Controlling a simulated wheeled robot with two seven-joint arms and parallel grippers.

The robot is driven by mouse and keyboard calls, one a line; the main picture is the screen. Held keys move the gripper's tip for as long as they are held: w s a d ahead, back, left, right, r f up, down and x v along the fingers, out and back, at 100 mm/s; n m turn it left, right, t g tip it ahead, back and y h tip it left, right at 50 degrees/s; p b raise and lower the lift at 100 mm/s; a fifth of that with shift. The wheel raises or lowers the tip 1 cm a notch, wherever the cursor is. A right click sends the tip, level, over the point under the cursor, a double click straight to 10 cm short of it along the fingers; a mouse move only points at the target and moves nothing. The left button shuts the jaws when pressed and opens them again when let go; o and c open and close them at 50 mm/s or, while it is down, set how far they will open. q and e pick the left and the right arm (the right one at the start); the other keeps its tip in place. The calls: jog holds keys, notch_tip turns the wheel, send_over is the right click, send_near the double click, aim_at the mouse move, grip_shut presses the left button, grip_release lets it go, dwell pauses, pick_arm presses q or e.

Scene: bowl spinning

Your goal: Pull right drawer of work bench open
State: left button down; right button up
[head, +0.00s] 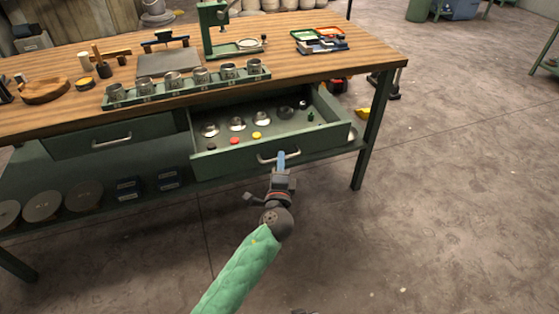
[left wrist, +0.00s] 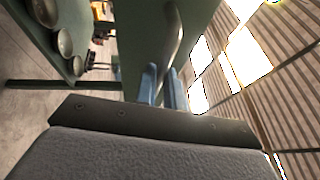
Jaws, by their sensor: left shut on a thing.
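The right drawer (head: 268,135) of the green work bench stands pulled out under the wooden top. Small metal bowls and several small coloured items lie inside it. Its silver bar handle (head: 266,158) is on the middle of the front panel. My left gripper (head: 281,160) is at the right part of this handle, with its blue fingers shut on it. In the left wrist view, the blue fingers (left wrist: 160,88) close around the lower end of the handle (left wrist: 172,40).
The left drawer (head: 97,143) is shut. The bench top (head: 190,90) carries a rack of metal cups (head: 188,86), a green press (head: 212,28) and small tools. Discs and blue boxes lie on the lower shelf (head: 105,200).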

jog(key=shift+r, duration=0.1)
pick_arm(q)
jog(key=c, duration=1.5)
grip_release()
jog(key=b+v, duration=0.1)
jog(key=v, duration=0.6)
jog(key=shift+s, duration=0.35)
pick_arm(e)
notch_tip(320, 180, down, 6)
jog(key=shift+s, duration=0.25)
pick_arm(q)
jog(key=shift+f, duration=0.1)
pick_arm(e)
jog(key=shift+w, duration=0.1)
